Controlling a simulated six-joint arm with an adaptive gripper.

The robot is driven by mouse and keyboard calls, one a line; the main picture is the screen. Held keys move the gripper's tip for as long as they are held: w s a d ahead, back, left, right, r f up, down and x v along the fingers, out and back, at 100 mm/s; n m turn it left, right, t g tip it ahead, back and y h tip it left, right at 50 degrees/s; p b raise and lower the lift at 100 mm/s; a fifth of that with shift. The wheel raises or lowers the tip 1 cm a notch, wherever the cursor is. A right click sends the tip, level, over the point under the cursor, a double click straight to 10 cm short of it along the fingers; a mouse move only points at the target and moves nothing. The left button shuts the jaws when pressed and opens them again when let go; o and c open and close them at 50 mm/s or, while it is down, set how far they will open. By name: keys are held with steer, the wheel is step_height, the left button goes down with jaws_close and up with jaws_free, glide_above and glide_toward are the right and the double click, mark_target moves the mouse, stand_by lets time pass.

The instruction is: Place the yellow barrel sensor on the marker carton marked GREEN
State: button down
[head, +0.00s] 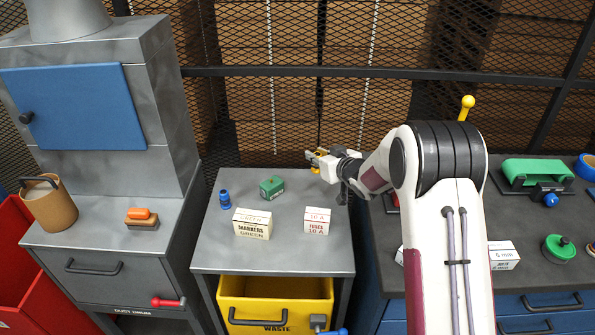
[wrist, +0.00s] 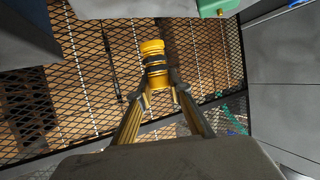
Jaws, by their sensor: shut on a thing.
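My gripper (head: 319,159) is above the far right part of the grey cabinet top, with its fingers pointing left. In the wrist view, my gripper (wrist: 159,88) is shut on the yellow barrel sensor (wrist: 153,58), a ribbed yellow cylinder with dark bands. In the head view the sensor is small and hard to separate from the yellow fingers. The marker carton marked GREEN (head: 252,225) stands upright near the front middle of the cabinet top, left of and nearer than my gripper. Its top shows nothing resting on it.
A fuse carton marked 10 A (head: 317,221) stands right of the marker carton. A green block (head: 271,187) and a blue barrel-shaped piece (head: 225,200) stand behind it. A yellow waste drawer (head: 275,302) is below. A mesh fence (head: 290,100) rises behind the cabinet.

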steer(key=s+a+r+n+y, duration=0.1)
steer(key=s+a+r, duration=0.1)
steer(key=a+r, duration=0.35)
steer(key=r+n+g+y, duration=0.1)
steer(key=r, duration=0.1)
glide_above(252, 216)
steer(key=shift+w+f, duration=0.1)
steer(key=shift+f, duration=3.1)
steer(key=shift+f, duration=0.1)
steer(key=shift+f, duration=1.75)
steer(key=shift+f, duration=0.2)
